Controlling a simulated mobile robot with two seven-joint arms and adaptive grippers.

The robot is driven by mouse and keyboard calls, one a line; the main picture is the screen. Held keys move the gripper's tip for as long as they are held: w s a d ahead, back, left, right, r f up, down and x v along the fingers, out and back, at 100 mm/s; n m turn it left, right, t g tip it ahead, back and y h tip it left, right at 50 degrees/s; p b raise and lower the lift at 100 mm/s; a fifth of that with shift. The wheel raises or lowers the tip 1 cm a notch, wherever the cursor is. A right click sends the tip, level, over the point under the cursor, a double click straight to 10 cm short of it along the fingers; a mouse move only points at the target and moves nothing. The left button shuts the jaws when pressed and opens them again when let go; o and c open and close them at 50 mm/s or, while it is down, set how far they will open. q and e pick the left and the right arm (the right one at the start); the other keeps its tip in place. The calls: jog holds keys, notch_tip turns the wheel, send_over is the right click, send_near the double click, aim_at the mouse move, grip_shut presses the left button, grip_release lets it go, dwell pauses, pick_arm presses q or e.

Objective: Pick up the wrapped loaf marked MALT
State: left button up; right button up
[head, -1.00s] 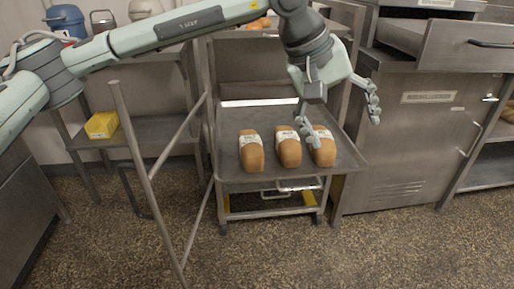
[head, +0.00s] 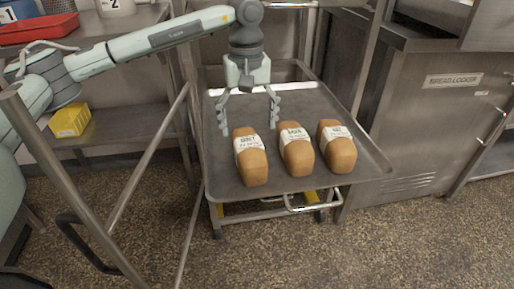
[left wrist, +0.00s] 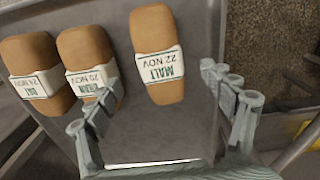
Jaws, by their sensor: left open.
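The wrapped loaf marked MALT (head: 251,163) lies leftmost of three loaves on the metal tray (head: 352,183) in the head view. It is brown with a white band. In the left wrist view its band reads MALT 22 NOV (left wrist: 158,62). My left gripper (head: 248,125) is open and empty, at the far end of this loaf, with its fingers spread to either side of the loaf's line. In the left wrist view the open fingers (left wrist: 160,97) have the loaf's label end between and beyond them. My right gripper is not in view.
A second loaf (head: 297,152) lies close to the right of the MALT loaf, and a third loaf (head: 337,148) beyond it. Metal rails stand left of the tray. A steel bread locker (head: 440,130) stands right. The tray's back is clear.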

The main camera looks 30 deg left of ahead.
aim_at(249, 142)
pick_arm(q)
jog(key=f, duration=0.7)
jog(key=shift+w+a+f, duration=0.15)
jog(key=shift+w+f, duration=0.05)
jog(key=shift+f, duration=0.2)
jog(key=c, duration=1.4)
jog(key=shift+r, duration=0.1)
